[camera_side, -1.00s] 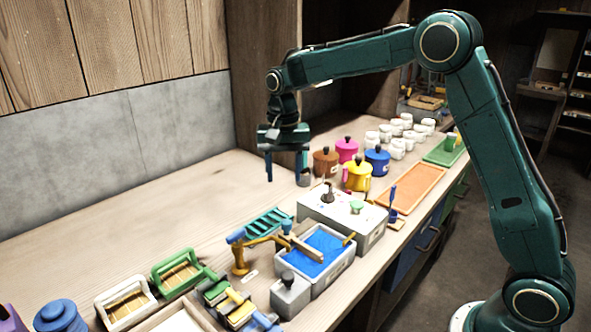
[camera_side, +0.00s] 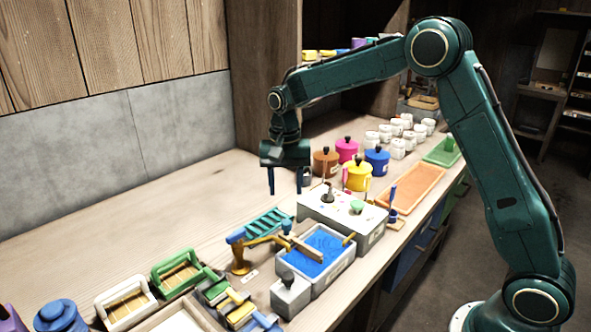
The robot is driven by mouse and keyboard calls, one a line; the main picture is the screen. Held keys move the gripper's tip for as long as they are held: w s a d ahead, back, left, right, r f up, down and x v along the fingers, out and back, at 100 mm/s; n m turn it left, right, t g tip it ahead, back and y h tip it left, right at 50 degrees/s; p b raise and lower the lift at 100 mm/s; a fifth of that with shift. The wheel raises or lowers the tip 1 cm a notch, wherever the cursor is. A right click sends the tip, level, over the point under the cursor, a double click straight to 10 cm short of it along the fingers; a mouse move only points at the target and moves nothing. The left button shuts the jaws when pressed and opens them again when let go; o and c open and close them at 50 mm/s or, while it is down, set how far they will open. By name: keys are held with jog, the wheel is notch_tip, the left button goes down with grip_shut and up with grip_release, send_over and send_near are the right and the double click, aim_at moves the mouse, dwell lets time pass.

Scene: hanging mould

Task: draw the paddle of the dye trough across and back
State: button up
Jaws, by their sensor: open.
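The dye trough (camera_side: 341,262) is a pale grey box on the bench, filled with blue dye (camera_side: 318,250). A wooden paddle (camera_side: 306,248) lies over its back left side, and a thin wooden handle (camera_side: 349,239) shows at the right rim. My gripper (camera_side: 285,190) is open and empty, pointing down above the bench behind the trough, apart from it. Whether the thin handle belongs to the paddle I cannot tell.
Coloured lidded pots (camera_side: 357,178) stand beyond. A blue and orange stand (camera_side: 240,254) and a grey lidded block (camera_side: 290,297) flank the trough. Bare bench (camera_side: 150,225) lies to the left.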

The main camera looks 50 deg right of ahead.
aim_at(286, 222)
notch_tip(286, 222, down, 10)
dwell(0.5)
grip_shut()
